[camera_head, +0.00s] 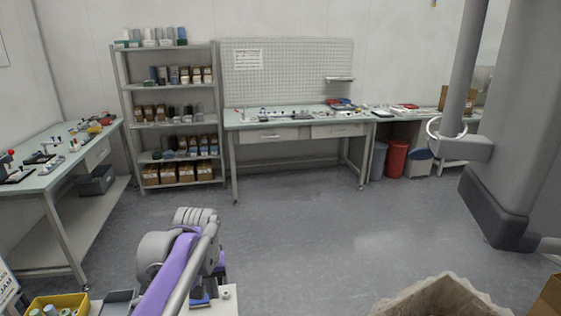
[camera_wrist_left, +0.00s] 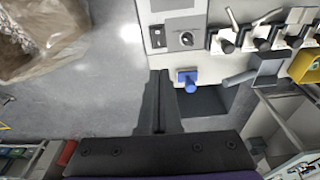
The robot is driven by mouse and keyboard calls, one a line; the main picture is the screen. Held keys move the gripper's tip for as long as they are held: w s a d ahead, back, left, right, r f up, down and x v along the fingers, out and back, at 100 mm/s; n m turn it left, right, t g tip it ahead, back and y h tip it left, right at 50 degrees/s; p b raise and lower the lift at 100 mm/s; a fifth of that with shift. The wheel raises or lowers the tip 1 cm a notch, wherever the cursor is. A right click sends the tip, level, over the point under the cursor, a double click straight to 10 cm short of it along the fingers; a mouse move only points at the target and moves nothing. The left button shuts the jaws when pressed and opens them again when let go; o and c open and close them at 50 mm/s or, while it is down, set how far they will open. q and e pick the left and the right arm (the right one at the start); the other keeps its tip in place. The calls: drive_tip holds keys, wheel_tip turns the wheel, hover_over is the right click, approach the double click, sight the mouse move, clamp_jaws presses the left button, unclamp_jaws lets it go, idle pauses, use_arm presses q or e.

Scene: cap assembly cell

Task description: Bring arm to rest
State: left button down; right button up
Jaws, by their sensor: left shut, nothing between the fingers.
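My left arm (camera_head: 180,262), with a purple link, reaches in from the bottom left of the head view. My left gripper (camera_wrist_left: 160,76) shows in the left wrist view with its two dark fingers together and nothing between them. The fingertips are beside a blue knob (camera_wrist_left: 187,77) at the edge of a pale machine panel (camera_wrist_left: 155,18); touching or apart is hard to tell. In the head view the fingers are hidden or too small to make out. My right arm and gripper are not in view.
A bag-lined box (camera_head: 440,298) stands at the bottom right, also in the left wrist view (camera_wrist_left: 42,58). A yellow bin (camera_head: 75,301) is at the bottom left. A left workbench (camera_head: 50,190), a shelf rack (camera_head: 132,110) and a back bench (camera_head: 290,122) surround clear grey floor.

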use_arm(q)
drive_tip(key=s+f+m+t, duration=0.1)
drive_tip(key=s+f, duration=0.4)
drive_tip(key=s, duration=0.6)
drive_tip(key=s+f+m+t, duration=0.1)
drive_tip(key=s+f+t, duration=0.1)
drive_tip(key=s+f, duration=0.4)
drive_tip(key=s+p, duration=0.1)
drive_tip(key=s, duration=0.4)
drive_tip(key=shift+s+d+f+m+t, duration=0.2)
drive_tip(key=shift+d+m+t, duration=0.1)
drive_tip(key=shift+d, duration=0.1)
